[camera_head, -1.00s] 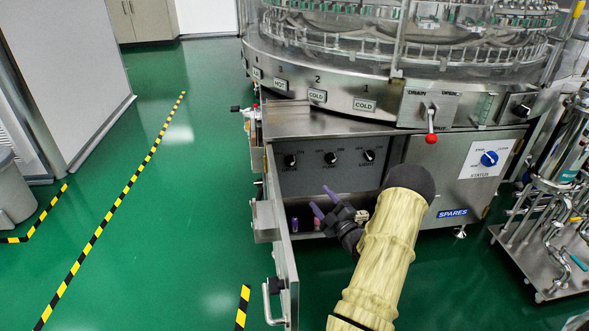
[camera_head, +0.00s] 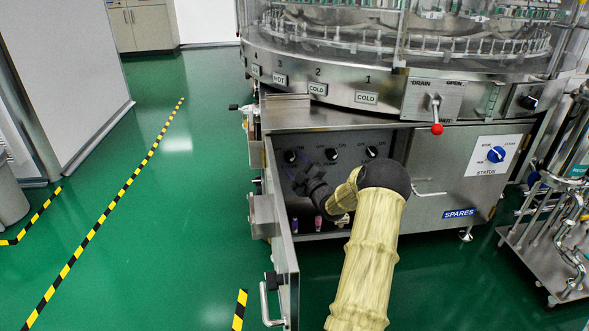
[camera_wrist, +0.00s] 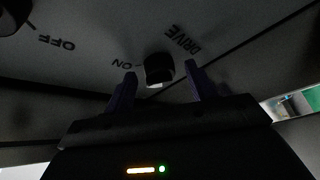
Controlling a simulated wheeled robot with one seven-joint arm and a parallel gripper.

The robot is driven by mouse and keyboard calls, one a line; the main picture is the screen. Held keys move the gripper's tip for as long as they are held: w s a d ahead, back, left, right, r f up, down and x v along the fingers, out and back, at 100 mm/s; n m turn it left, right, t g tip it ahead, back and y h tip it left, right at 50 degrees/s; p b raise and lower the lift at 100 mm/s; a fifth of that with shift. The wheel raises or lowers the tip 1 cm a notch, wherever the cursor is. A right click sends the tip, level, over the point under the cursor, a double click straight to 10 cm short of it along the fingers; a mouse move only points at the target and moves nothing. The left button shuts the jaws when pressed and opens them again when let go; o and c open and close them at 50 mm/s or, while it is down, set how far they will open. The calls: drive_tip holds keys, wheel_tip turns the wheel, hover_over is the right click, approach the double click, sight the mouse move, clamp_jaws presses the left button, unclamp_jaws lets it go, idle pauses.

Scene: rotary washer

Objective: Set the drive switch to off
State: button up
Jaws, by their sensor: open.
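The drive switch (camera_wrist: 158,68) is a black knob on a grey panel, with DRIVE and ON lettering beside it in the wrist view, upside down there. In the head view I take it as the leftmost knob (camera_head: 291,157) of the recessed row. My gripper (camera_wrist: 160,78) is open, its two purple fingers apart on either side of the knob as seen there. I cannot tell whether they touch it. In the head view my gripper (camera_head: 297,168) reaches into the recess, just below the leftmost knob. The switch's exact setting is unclear.
A middle knob (camera_head: 332,154) and a right knob (camera_head: 372,152) share the panel. The open cabinet door (camera_head: 284,250) stands left of my arm. A red-tipped lever (camera_head: 437,128) and blue status knob (camera_head: 495,154) are to the right. Green floor is free at left.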

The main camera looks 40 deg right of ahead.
drive_tip(key=shift+w+r, duration=0.1)
drive_tip(key=shift+w, duration=0.15)
drive_tip(key=shift+c, duration=0.3)
drive_tip(key=c, duration=0.9)
